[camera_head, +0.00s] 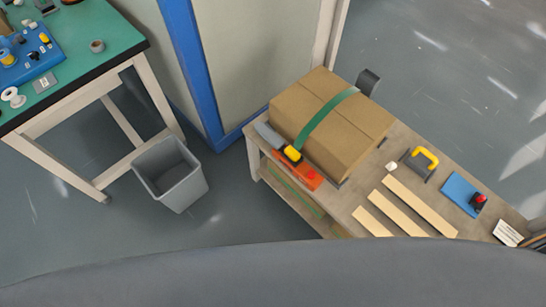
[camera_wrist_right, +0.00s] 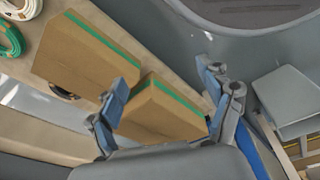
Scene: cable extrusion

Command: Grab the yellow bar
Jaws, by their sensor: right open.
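A yellow curved bar (camera_head: 427,155) is part of a dark grey bracket-like object (camera_head: 415,167) on the wooden bench (camera_head: 398,143). Several pale yellow wooden strips (camera_head: 421,206) lie in front of it on the same bench. I cannot tell for certain which of these is the yellow bar. My right gripper (camera_wrist_right: 163,76) is open in the right wrist view, its blue fingers spread in front of a cardboard box (camera_wrist_right: 164,108) with green tape. Nothing is held between them. Neither the curved bar nor the strips show in that view. My left gripper is not in view.
A large cardboard box (camera_head: 330,120) takes the bench's left end, beside an orange item (camera_head: 305,175). A blue block (camera_head: 463,193) with a red part sits at right. A grey bin (camera_head: 171,175) stands on the floor near the green-topped table (camera_head: 105,25).

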